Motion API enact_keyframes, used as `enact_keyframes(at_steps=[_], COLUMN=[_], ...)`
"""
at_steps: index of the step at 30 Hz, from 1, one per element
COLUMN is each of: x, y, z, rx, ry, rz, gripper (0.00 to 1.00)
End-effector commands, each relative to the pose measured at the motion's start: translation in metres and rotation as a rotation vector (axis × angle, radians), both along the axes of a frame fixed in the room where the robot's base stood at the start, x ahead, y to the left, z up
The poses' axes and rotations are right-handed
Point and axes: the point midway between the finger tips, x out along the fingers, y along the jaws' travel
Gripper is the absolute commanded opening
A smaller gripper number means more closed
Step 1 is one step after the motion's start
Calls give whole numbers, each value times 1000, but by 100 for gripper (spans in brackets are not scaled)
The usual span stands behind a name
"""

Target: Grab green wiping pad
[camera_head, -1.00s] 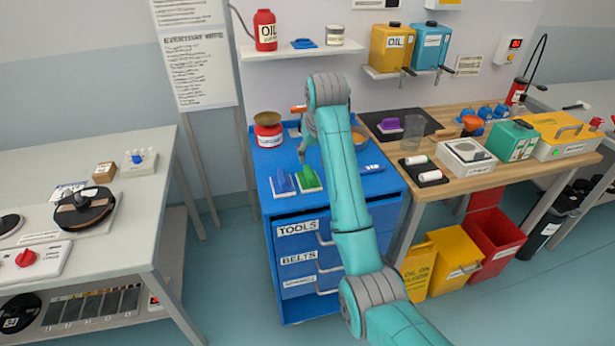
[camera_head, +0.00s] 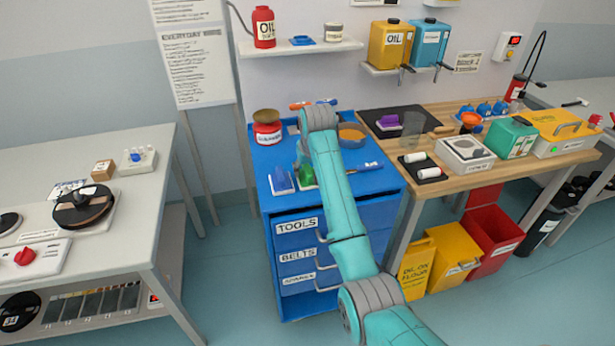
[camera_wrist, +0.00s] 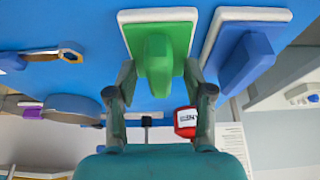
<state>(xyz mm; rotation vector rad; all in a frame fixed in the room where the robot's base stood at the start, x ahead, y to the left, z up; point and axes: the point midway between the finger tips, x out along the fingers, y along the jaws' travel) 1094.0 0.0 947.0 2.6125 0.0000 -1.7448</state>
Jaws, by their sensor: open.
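The green wiping pad (camera_head: 306,174) lies on the blue cart top (camera_head: 352,182), beside a blue pad (camera_head: 281,181). My arm hides part of it in the head view. In the wrist view the green pad (camera_wrist: 160,45) has a raised green grip on a white-edged base. My gripper (camera_wrist: 158,80) is open, one finger toward each side of the green grip. I cannot tell whether the fingers touch it. The blue pad (camera_wrist: 248,50) is just right of it there, outside the fingers.
A red jar (camera_head: 267,133) stands at the back left of the cart. An orange-filled dish (camera_head: 350,136) and a blue-handled tool (camera_head: 368,165) are to the right on the cart. A wooden bench (camera_head: 450,180) adjoins on the right.

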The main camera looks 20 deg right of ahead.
Motion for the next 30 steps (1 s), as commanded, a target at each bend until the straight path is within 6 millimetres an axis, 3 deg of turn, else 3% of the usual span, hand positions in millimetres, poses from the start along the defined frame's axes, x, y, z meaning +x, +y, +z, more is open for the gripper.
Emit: enact_keyframes(at_steps=[3,4,9,10,22,30], x=[0,0,0,0,0,0], y=[0,0,0,0,0,0], z=[0,0,0,0,7,52], rx=[0,0,0,0,0,0], ry=[0,0,0,0,-1,-3], rz=[0,0,0,0,0,0], gripper=[52,47,5,0,0,0])
